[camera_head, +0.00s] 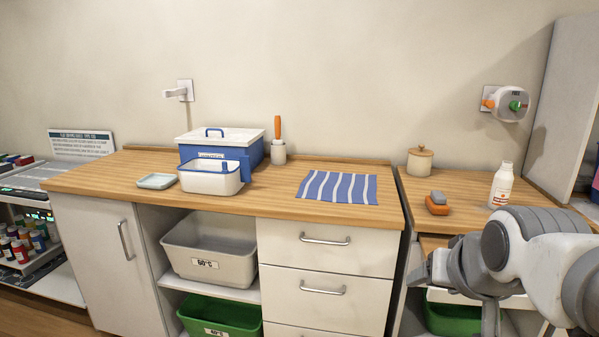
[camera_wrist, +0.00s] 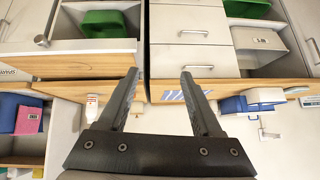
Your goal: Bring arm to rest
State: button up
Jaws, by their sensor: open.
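My arm (camera_head: 540,250) reaches in from the right edge in the head view, in front of the right-hand counter. My gripper (camera_wrist: 160,95) shows in the wrist view with its two dark fingers spread apart and nothing between them. In the head view the gripper end (camera_head: 432,268) is at the arm's left end, near the gap between the two counters, and its fingers are hard to make out there. The wrist view shows the room upside down.
The main counter (camera_head: 415,215) holds a blue box (camera_head: 250,155), a white tub (camera_head: 210,183), a small dish (camera_head: 157,181) and a striped cloth (camera_head: 338,187). Bins fill the shelves below.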

jog(key=s+a+f+n+g+y, duration=0.1)
jog(key=s+a+f+n, duration=0.15)
jog(key=s, duration=0.25)
jog(key=s+a+f+n+g, duration=0.1)
jog(key=s+a+f+g, duration=0.1)
jog(key=s+a, duration=0.2)
notch_tip(320, 180, up, 19)
jog(key=p, duration=2)
jog(key=shift+w+r, duration=0.15)
jog(key=shift+r, duration=0.05)
jog(key=shift+d, duration=0.15)
